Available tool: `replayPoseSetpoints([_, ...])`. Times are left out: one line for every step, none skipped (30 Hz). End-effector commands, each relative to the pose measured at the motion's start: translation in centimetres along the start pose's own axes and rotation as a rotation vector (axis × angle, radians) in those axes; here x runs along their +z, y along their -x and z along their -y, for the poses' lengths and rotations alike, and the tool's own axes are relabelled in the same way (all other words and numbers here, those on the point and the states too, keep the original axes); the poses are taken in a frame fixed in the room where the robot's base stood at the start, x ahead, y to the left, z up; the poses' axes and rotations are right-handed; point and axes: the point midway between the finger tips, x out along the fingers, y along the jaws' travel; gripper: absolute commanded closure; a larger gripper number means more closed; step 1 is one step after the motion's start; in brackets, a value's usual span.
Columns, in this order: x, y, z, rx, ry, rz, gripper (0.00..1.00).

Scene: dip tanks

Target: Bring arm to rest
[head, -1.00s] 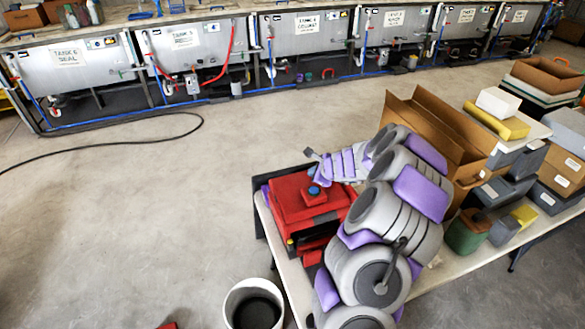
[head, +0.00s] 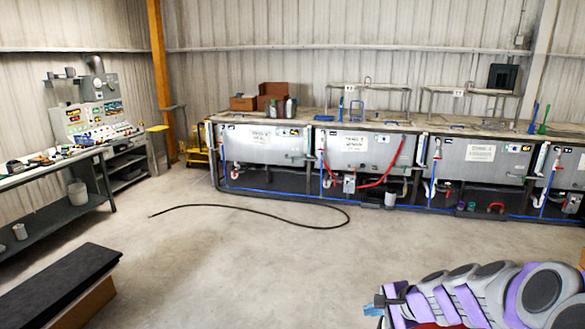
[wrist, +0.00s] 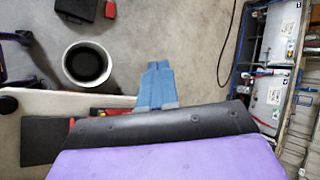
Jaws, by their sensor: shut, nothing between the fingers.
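My arm, grey and purple, reaches in from the lower right of the head view. At its end is my gripper (head: 378,306), small and partly cut by the picture's lower edge. In the wrist view, my gripper's blue fingers (wrist: 158,68) are together with nothing between them. They point over the bare floor. My purple and black wrist housing fills the lower part of that view.
Dip tanks (head: 355,150) stand along the back wall. A dark hose (head: 255,208) lies on the floor before them. A workbench (head: 60,170) is at left, a dark-topped bench (head: 55,285) at lower left. The wrist view shows a white bucket (wrist: 70,62).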

Motion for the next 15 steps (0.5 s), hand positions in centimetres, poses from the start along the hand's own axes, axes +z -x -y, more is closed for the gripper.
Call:
replayPoseSetpoints([2.2, 0.1, -0.5, 0.030, 0.073, 0.024, 1.00])
replayPoseSetpoints([3.5, 0.3, -0.9, 0.050, 0.116, 0.040, 1.00])
replayPoseSetpoints([5.1, 0.5, -1.6, 0.077, 0.169, 0.059, 1.00])
replayPoseSetpoints([6.2, 0.6, -2.1, 0.097, 0.207, 0.073, 1.00])
replayPoseSetpoints([7.3, 0.8, -2.6, 0.118, 0.248, 0.086, 1.00])
replayPoseSetpoints([8.7, 1.1, -3.5, 0.147, 0.299, 0.104, 1.00])
replayPoseSetpoints([9.7, 1.3, -4.3, 0.171, 0.336, 0.118, 1.00])
replayPoseSetpoints([10.7, 1.5, -5.0, 0.193, 0.374, 0.132, 1.00])
replayPoseSetpoints([11.8, 1.9, -5.9, 0.221, 0.423, 0.145, 1.00])
replayPoseSetpoints([12.6, 2.2, -6.6, 0.242, 0.459, 0.154, 1.00])
replayPoseSetpoints([13.4, 2.5, -7.4, 0.267, 0.496, 0.165, 1.00])
replayPoseSetpoints([14.3, 2.9, -8.5, 0.300, 0.542, 0.181, 1.00])
replayPoseSetpoints([15.0, 3.3, -9.4, 0.323, 0.575, 0.190, 1.00])
replayPoseSetpoints([15.6, 3.7, -10.2, 0.346, 0.609, 0.199, 1.00])
replayPoseSetpoints([16.4, 4.2, -11.4, 0.380, 0.652, 0.212, 1.00])
